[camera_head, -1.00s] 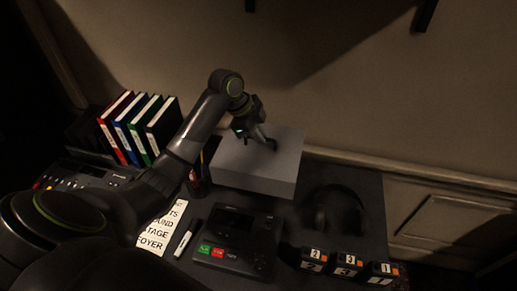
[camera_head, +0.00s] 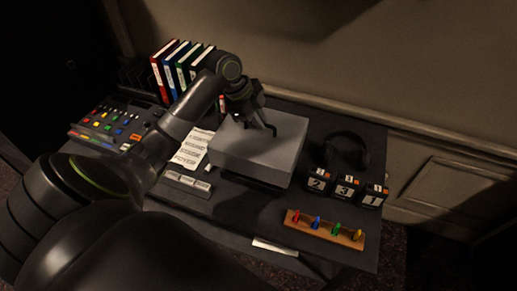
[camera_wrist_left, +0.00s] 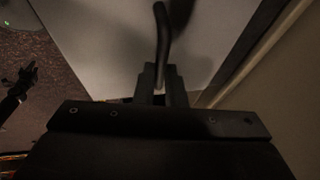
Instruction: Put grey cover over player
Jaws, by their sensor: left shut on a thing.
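The grey cover (camera_head: 243,156) is a box-like lid with a dark handle on top; in the left wrist view it fills the upper middle (camera_wrist_left: 105,45). My left gripper (camera_head: 270,130) is shut on the handle (camera_wrist_left: 161,35). The cover sits over the player's place and hides most of it. A dark strip, probably the player (camera_head: 252,183), shows below the cover's front edge. I cannot tell whether the cover rests or hangs slightly above. A dark shape at the left of the left wrist view may be my right gripper (camera_wrist_left: 20,88); its jaws are unclear.
Headphones (camera_head: 346,150) and numbered blocks (camera_head: 345,188) stand right of the cover. A wooden strip with coloured pegs (camera_head: 325,231) lies near the front. Binders (camera_head: 180,68), a mixer (camera_head: 108,124) and a paper sheet (camera_head: 192,150) are left. Desk space in front of the cover is clear.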

